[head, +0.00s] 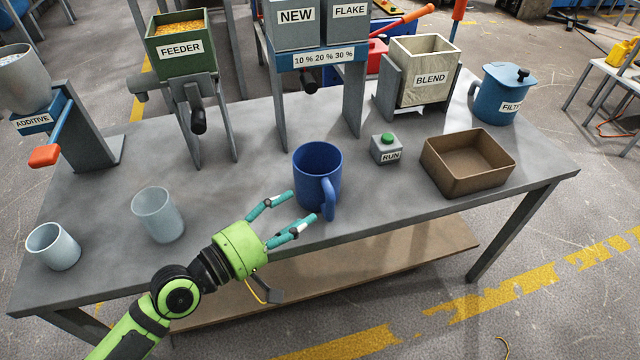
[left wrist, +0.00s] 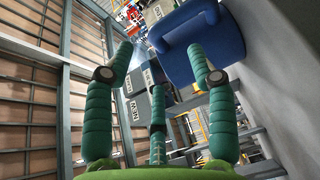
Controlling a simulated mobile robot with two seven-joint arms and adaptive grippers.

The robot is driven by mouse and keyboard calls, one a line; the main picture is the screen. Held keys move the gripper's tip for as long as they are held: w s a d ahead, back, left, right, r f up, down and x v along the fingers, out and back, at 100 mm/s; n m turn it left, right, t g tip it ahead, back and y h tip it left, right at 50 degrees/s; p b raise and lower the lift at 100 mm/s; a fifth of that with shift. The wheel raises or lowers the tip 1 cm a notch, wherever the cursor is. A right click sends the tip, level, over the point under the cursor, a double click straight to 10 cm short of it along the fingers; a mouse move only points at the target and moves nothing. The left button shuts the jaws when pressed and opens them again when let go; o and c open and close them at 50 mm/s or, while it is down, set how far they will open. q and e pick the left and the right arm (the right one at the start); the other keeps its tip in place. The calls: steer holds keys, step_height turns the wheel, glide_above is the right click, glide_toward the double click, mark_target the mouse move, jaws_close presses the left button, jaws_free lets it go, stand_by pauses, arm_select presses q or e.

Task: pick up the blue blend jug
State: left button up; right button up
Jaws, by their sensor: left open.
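The blue jug (head: 312,172) stands upright on the grey table near its front middle, with its handle toward the front right. In the left wrist view the jug (left wrist: 198,45) shows sideways, just past the fingertips and toward the right finger. My left gripper (head: 303,208), on a green arm, is open and empty. Its teal fingers point at the jug's lower front left. One fingertip is close to the handle; I cannot tell whether it touches. My right gripper is not in view.
Two pale cups (head: 158,214) (head: 53,246) stand at the left. Right of the jug are the RUN button box (head: 387,150) and an open brown tray (head: 468,163). The feeder (head: 180,45), the BLEND bin (head: 424,70) and a blue FILTER jug (head: 503,95) stand behind.

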mark_target(323, 187)
arm_select(q)
steer(key=shift+n+t, duration=0.4)
steer(key=shift+n, duration=0.2)
steer(key=x, duration=0.5)
steer(key=p+x, duration=0.1)
steer(key=x, duration=0.1)
steer(key=shift+w+a+r, duration=0.2)
steer(key=shift+w+r, duration=0.2)
steer(key=shift+w, duration=0.05)
steer(key=shift+s, duration=0.1)
jaws_close()
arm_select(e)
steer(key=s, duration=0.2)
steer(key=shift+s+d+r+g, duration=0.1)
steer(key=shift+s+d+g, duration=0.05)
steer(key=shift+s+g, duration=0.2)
